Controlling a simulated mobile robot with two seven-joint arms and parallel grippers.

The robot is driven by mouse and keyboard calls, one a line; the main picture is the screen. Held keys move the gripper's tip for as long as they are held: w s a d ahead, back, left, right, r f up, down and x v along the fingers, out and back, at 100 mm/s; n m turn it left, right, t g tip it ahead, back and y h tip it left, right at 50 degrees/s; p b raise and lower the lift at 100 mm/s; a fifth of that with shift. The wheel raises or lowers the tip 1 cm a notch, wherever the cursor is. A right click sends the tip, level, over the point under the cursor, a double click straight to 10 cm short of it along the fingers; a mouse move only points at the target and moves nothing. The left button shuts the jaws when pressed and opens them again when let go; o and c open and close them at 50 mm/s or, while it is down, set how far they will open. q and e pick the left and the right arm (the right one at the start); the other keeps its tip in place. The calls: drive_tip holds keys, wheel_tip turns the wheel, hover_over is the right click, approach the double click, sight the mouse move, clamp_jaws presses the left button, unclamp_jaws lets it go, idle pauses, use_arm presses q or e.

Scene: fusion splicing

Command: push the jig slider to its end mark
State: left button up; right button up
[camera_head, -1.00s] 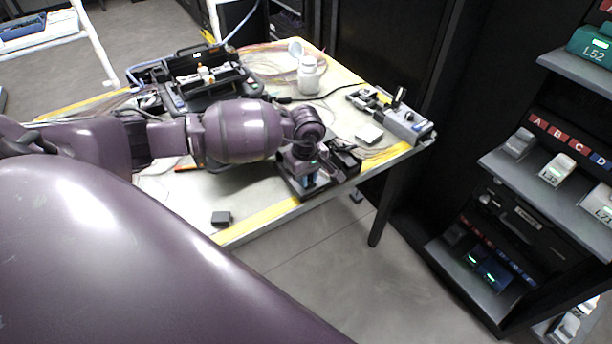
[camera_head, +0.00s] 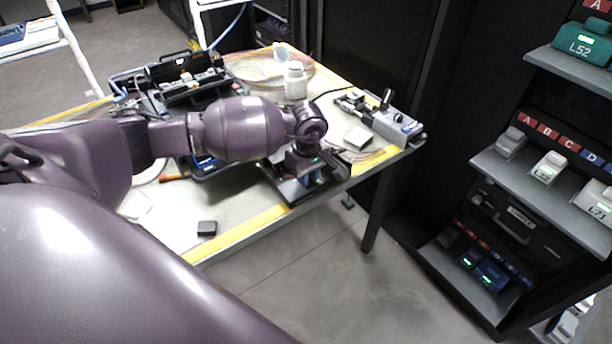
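A dark flat jig (camera_head: 283,188) lies at the front edge of the table, in the middle of the head view. My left gripper (camera_head: 312,174) is over the jig, pointing down, low and close to its top. A small blue part shows at the fingers; I cannot tell whether it belongs to the jig or the gripper. The slider and end mark are hidden or too small to make out. I cannot tell whether the fingers are open or shut. My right gripper is not in view.
A black splicer case (camera_head: 196,84) stands at the back left of the table (camera_head: 243,214). A white bottle (camera_head: 295,82), a grey device (camera_head: 396,128) and a pale block (camera_head: 357,139) are behind and right. A small black box (camera_head: 207,228) lies near the front edge. Shelves stand right.

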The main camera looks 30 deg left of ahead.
use_arm(q)
drive_tip(key=o, duration=0.4)
drive_tip(key=shift+w, duration=0.15)
wheel_tip(320, 180, up, 11)
drive_tip(key=shift+f+p, duration=0.1)
drive_tip(key=shift+p, duration=0.25)
idle(0.5)
